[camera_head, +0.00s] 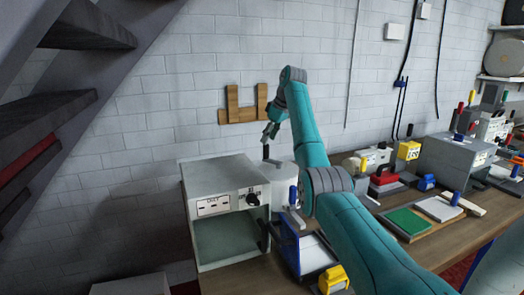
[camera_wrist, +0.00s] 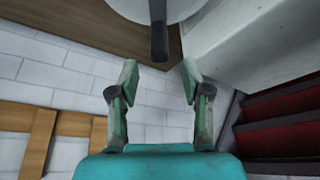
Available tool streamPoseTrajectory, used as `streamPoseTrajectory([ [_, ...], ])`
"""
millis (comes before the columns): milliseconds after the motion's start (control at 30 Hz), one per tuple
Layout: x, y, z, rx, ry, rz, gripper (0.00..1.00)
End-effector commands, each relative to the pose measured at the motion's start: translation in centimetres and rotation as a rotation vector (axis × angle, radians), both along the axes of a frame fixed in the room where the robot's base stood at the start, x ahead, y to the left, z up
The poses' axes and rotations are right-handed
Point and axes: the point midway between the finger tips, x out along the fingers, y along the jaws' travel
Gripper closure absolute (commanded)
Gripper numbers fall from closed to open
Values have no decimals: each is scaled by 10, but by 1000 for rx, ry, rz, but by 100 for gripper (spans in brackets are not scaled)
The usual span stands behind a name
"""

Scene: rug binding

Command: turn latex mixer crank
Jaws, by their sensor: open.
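The latex mixer looks to be the pale round drum (camera_head: 283,173) beside the grey cabinet, partly hidden behind my arm. A dark upright crank handle (camera_head: 265,152) stands on it. In the wrist view the handle (camera_wrist: 159,38) hangs from the top of the picture in front of the white round drum (camera_wrist: 185,10). My gripper (camera_head: 270,134) is open and empty just above the handle in the head view. In the wrist view the handle's end is in line with the gap between my fingertips (camera_wrist: 159,68), slightly beyond them, with no visible contact.
A grey open-fronted cabinet (camera_head: 219,176) with a black knob stands left of the drum. A blue-framed tray (camera_head: 311,254) and a yellow object (camera_head: 333,279) sit in front. Tools and boxes crowd the bench at right. A wooden bracket (camera_head: 245,112) hangs on the wall behind.

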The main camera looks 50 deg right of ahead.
Motion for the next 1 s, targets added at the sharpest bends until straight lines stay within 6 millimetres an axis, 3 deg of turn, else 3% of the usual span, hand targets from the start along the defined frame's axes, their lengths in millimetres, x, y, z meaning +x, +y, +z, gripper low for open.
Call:
streamPoseTrajectory([
  [200,14,1,-36,1,2,-1,52],
  [400,23,2,-55,0,1,0,52],
  [800,25,2,-62,-1,0,0,52],
  [867,25,2,-62,-1,0,0,65],
  [1000,25,2,-61,-1,0,0,100],
])
